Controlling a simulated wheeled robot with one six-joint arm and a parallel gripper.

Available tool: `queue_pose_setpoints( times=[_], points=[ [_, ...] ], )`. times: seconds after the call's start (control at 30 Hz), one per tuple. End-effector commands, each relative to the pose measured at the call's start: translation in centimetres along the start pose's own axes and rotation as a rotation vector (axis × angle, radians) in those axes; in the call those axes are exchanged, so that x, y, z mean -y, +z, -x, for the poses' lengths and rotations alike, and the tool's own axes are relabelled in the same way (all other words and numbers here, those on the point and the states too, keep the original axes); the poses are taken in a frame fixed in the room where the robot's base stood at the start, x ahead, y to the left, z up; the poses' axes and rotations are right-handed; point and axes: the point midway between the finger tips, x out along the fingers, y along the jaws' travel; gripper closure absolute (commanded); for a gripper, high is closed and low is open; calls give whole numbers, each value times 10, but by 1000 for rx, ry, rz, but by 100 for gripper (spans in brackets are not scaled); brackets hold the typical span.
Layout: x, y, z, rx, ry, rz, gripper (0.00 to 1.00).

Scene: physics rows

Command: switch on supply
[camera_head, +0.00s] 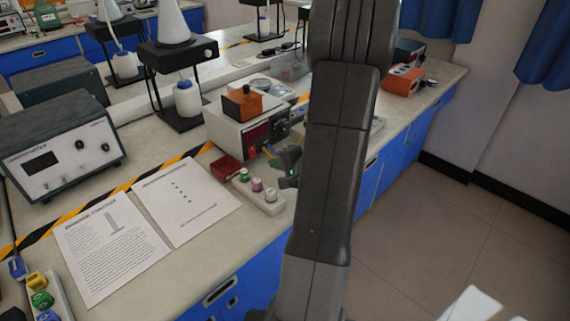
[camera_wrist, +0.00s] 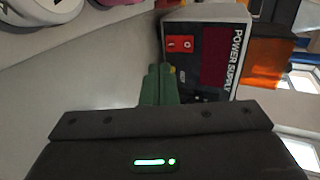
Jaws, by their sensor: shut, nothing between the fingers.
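The power supply is a white box with a dark front panel; it stands on the bench in the head view (camera_head: 226,131) and fills the upper right of the wrist view (camera_wrist: 205,14). Its red rocker switch (camera_wrist: 182,43) and dark red display (camera_wrist: 214,55) face my gripper. My gripper has green fingers (camera_wrist: 161,72), shut and empty, with tips close to the panel beside the switch. I cannot tell whether they touch it.
An orange-and-black box (camera_head: 242,103) sits on the supply. A red tray (camera_head: 226,168) and a white strip with coloured knobs (camera_head: 268,207) lie in front. Paper sheets (camera_head: 110,250) cover the bench at left. An orange-topped device (camera_head: 403,80) stands at the back right.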

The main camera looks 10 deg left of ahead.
Motion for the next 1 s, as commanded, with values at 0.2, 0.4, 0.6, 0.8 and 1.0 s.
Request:
queue_pose_setpoints(
  times=[0.2, 0.4, 0.6, 0.8, 1.0],
  points=[
    [4, 1, -42, 4, 1, 0, 100],
    [11, 1, -65, 2, 0, 0, 100],
    [11, 0, -72, 0, 1, 0, 100],
    [11, 0, -72, 0, 1, 0, 100],
    [9, 0, -74, -1, -9, 0, 100]
  ],
)
